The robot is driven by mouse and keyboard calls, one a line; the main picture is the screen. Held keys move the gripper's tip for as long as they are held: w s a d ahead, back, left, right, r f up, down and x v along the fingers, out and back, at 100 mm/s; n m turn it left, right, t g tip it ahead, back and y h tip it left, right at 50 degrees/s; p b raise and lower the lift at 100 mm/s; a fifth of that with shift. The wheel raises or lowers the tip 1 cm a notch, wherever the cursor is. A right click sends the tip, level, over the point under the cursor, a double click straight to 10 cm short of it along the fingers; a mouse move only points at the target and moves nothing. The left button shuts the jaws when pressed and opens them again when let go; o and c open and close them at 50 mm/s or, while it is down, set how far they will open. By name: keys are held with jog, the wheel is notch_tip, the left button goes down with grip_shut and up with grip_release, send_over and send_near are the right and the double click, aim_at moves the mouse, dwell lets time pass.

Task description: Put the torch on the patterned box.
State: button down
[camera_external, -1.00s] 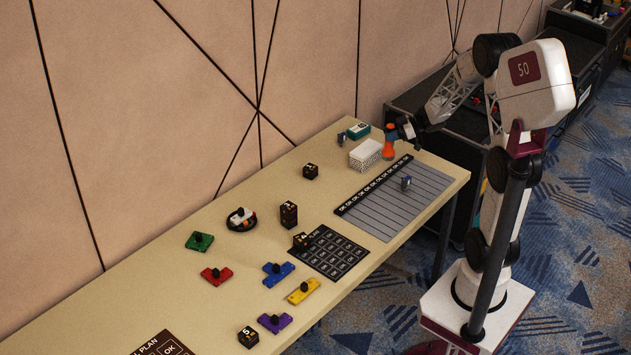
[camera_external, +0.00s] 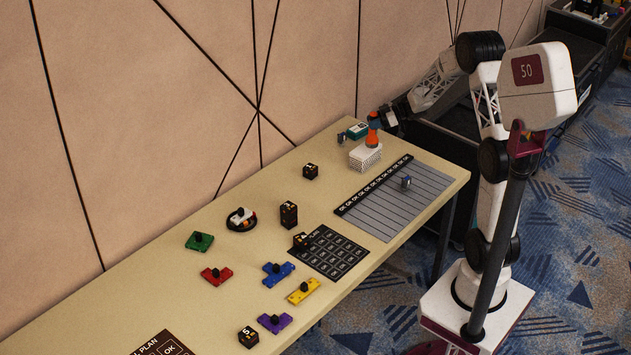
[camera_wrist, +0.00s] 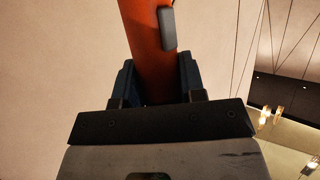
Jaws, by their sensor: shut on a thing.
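My gripper (camera_external: 382,118) reaches in from the right and is shut on the torch. In the wrist view the orange body of the torch (camera_wrist: 149,45) is between my fingers (camera_wrist: 156,80); the box does not show there.
A teal box (camera_external: 358,130) and a small blue item (camera_external: 341,138) are just behind the patterned box. A striped grey mat (camera_external: 395,205) with a small blue-grey item (camera_external: 406,182) lies in front. Black cubes and coloured blocks stand farther left.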

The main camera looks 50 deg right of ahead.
jog(key=shift+w+d+f, duration=0.1)
jog(key=shift+w+d, duration=0.15)
jog(key=shift+w, duration=0.4)
jog(key=shift+w+d+f, duration=0.1)
jog(key=shift+w+d, duration=0.1)
jog(key=shift+w, duration=0.5)
jog(key=shift+w+d, duration=0.25)
jog(key=shift+w, duration=0.4)
jog(key=shift+f, duration=1.75)
jog(key=shift+f, duration=0.1)
jog(key=c, duration=0.7)
grip_release()
jog(key=v, duration=1.2)
